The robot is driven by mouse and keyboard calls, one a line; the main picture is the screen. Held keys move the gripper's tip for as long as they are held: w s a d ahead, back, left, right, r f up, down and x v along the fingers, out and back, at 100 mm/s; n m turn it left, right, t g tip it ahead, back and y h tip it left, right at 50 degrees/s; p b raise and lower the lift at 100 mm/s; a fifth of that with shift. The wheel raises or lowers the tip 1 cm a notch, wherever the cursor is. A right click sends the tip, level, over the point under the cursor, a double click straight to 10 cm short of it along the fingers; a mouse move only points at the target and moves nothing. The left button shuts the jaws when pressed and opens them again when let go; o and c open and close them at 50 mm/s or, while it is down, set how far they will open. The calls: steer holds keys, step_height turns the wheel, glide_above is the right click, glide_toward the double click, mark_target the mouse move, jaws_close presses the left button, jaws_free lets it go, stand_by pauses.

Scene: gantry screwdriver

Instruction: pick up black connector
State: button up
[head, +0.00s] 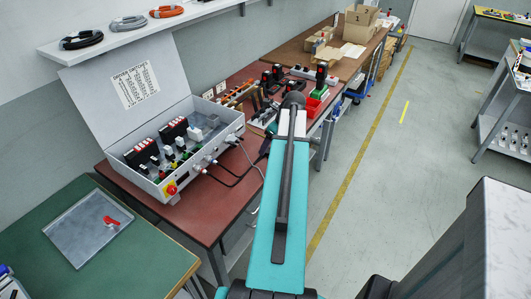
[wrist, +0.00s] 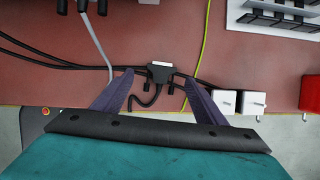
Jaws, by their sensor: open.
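The black connector (wrist: 160,74) lies on the red table near its front edge in the wrist view. It has a pale grey end, black cables running from its sides and a short black loop hanging below it. My gripper (wrist: 157,79) is open, with its two dark purple fingers one on each side of the connector. The connector appears between the fingertips; I cannot tell how high the fingers are above it. In the head view my teal arm reaches over the table, and the connector cannot be made out clearly there.
Black cables (wrist: 30,53) and a yellow-green wire (wrist: 202,50) run over the table. Two white blocks (wrist: 224,102) and a red bin (wrist: 310,93) stand at the right. An open grey control box (head: 180,150) stands on the red table (head: 225,205). The aisle floor is clear.

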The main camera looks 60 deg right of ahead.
steer(key=shift+x, duration=1.65)
steer(key=shift+d, duration=0.1)
steer(key=c, duration=1.3)
